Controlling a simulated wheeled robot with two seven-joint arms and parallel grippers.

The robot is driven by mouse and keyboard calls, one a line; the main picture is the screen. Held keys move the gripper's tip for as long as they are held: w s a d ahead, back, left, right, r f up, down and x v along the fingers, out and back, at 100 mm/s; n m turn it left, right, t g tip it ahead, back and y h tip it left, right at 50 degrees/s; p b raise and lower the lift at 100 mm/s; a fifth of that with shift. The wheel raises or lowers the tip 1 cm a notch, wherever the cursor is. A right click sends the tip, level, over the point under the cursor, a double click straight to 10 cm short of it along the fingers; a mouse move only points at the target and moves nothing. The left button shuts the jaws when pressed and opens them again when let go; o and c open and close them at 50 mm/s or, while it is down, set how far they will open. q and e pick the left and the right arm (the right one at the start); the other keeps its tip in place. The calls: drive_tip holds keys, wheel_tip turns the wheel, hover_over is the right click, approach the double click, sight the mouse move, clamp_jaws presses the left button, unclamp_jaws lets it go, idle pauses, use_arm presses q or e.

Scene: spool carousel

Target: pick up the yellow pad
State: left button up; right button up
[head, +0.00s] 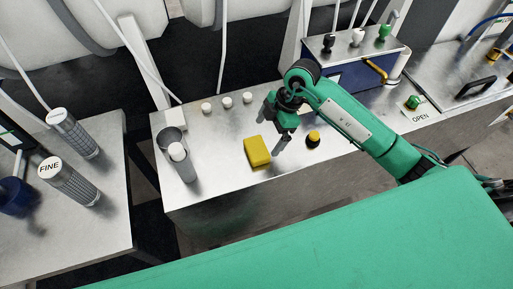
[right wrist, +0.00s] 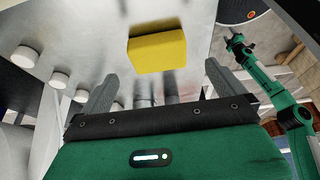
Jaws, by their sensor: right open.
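The yellow pad (head: 257,151) lies on the metal bench top near its front edge. It also shows in the right wrist view (right wrist: 157,51), ahead of the fingers and between their lines. My right gripper (head: 277,124) is open and empty, above and just beyond the pad in the head view. In the right wrist view its two grey fingers (right wrist: 160,72) stand wide apart, and I see no contact with the pad. A green arm with a dark gripper (right wrist: 235,40), seemingly my left, shows small in the right wrist view; its jaws are too small to read.
A black and yellow knob (head: 313,138) stands right of the pad. Several white knobs (head: 227,103) line the back. A blue box (head: 352,70) sits at the back right. Bench around the pad is clear.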

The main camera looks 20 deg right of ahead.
sight(256, 147)
drive_tip(key=x, duration=0.2)
drive_tip(key=shift+a+f, duration=0.2)
drive_tip(key=shift+a+f+p, duration=0.2)
drive_tip(key=shift+f+p, duration=0.05)
drive_tip(key=shift+p, duration=0.15)
drive_tip(key=x, duration=0.1)
drive_tip(key=p+x, duration=0.1)
drive_tip(key=x, duration=0.1)
drive_tip(key=shift+w+a+f, duration=0.15)
drive_tip(key=shift+a+f, duration=0.05)
drive_tip(key=shift+a, duration=0.2)
drive_tip(key=shift+a+f, duration=0.1)
drive_tip(key=shift+f, duration=0.3)
drive_tip(key=c, duration=1)
drive_tip(key=shift+o, duration=0.2)
wheel_tip(256, 147, up, 20)
drive_tip(key=b, duration=0.2)
drive_tip(key=shift+b, duration=0.4)
